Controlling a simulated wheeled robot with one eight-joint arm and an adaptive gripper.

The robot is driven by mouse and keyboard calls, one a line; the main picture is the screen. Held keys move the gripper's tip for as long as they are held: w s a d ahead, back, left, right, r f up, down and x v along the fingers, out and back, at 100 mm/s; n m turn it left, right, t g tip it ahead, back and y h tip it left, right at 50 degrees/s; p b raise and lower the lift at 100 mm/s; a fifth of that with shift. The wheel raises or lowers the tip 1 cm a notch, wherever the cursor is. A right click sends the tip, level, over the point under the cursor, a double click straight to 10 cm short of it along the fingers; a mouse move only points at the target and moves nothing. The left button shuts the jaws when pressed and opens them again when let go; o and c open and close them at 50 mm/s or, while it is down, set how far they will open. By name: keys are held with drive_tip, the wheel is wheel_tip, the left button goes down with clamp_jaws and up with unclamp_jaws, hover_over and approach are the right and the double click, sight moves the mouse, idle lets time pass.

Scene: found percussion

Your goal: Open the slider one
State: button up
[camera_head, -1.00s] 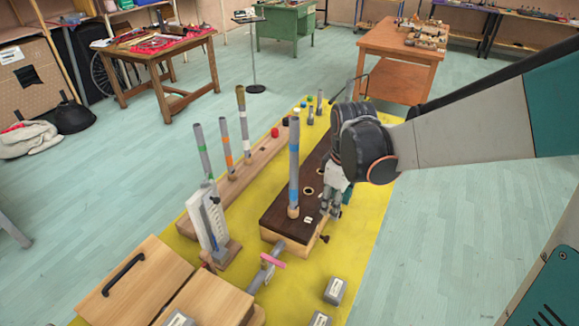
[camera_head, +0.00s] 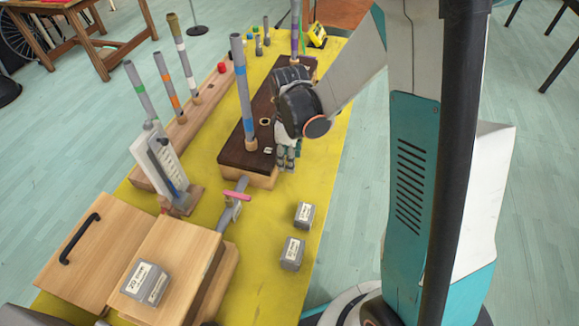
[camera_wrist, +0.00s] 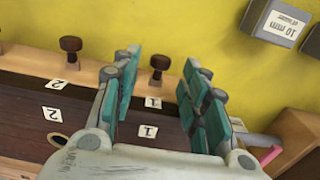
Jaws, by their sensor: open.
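The slider box (camera_head: 236,154) has a dark top and a pale wooden side, and it stands on the yellow table. In the wrist view, its dark top (camera_wrist: 90,137) carries paper labels "1" and "2". A dark knob (camera_wrist: 160,63), the slider by label "1", sticks out of the pale side. A second knob (camera_wrist: 70,44) is by label "2". My gripper (camera_wrist: 158,82) is open, with a finger on each side of knob one in the picture; contact cannot be told. In the head view, my gripper (camera_head: 286,158) is at the box's right side, near its front end, hiding knob one.
A grey tube (camera_head: 242,95) stands upright on the box. Small grey blocks (camera_head: 304,214) (camera_head: 292,253) lie in front. A pink-handled valve (camera_head: 236,195) is near the box's front end. Wooden boxes (camera_head: 170,260) stand front left. Yellow surface right of the box is clear.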

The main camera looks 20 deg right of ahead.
drive_tip(key=shift+f+b, duration=0.45)
drive_tip(key=shift+f, duration=1.05)
clamp_jaws()
drive_tip(key=shift+s+d, duration=0.45)
drive_tip(key=shift+d, duration=0.2)
drive_tip(key=shift+s+d, duration=0.45)
drive_tip(key=shift+d, duration=0.15)
unclamp_jaws()
drive_tip(key=shift+r, duration=0.1)
wheel_tip(320, 180, up, 12)
drive_tip(key=shift+a, duration=0.1)
